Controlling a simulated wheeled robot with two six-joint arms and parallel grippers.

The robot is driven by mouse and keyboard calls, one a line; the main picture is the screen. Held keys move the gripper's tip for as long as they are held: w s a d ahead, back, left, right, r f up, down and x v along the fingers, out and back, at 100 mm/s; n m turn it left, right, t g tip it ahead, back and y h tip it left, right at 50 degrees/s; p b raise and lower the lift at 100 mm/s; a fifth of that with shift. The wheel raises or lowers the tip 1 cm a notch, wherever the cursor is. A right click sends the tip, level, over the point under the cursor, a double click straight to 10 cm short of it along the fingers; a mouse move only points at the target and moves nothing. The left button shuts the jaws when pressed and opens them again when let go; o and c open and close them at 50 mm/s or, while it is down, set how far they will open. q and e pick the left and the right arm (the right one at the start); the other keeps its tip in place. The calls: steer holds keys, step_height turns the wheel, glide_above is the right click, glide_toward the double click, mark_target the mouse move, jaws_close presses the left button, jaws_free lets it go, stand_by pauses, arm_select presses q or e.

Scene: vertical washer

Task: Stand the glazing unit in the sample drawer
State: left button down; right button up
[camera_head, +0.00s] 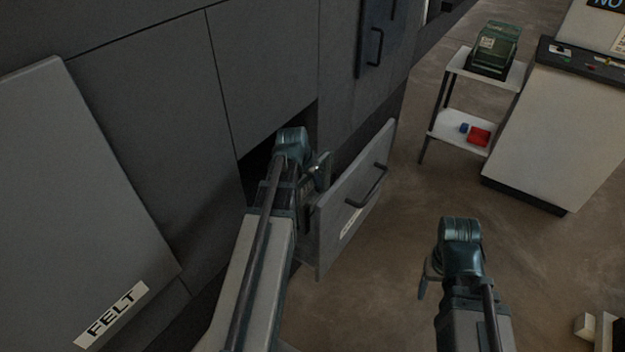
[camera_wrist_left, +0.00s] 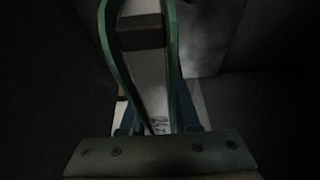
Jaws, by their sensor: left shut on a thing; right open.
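The sample drawer (camera_head: 343,213) is pulled out of the dark cabinet; its grey front carries a black bar handle and a small white label. My left gripper (camera_head: 316,172) is down in the drawer opening behind that front. In the left wrist view its green fingers (camera_wrist_left: 142,60) are shut around a pale narrow piece with a dark block across it and small writing, which appears to be the glazing unit (camera_wrist_left: 151,75). Most of the unit is hidden in shadow and by my arm, so its tilt cannot be told. My right gripper (camera_head: 428,277) is open and empty over the floor.
A large grey panel marked FELT (camera_head: 80,190) stands out at the left. The cabinet (camera_head: 265,60) rises behind the drawer, with another handled front (camera_head: 378,35) above. A white cart (camera_head: 455,125) holds a green machine (camera_head: 493,50).

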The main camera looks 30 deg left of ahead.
arm_select(q)
steer(key=c, duration=0.6)
jaws_free()
steer(key=shift+o, duration=0.2)
steer(key=shift+r, duration=0.1)
steer(key=p+v, duration=1.2)
steer(key=v, duration=0.1)
steer(key=shift+s+r+p, duration=0.15)
steer(key=shift+r+p, duration=0.2)
steer(key=shift+p, duration=0.05)
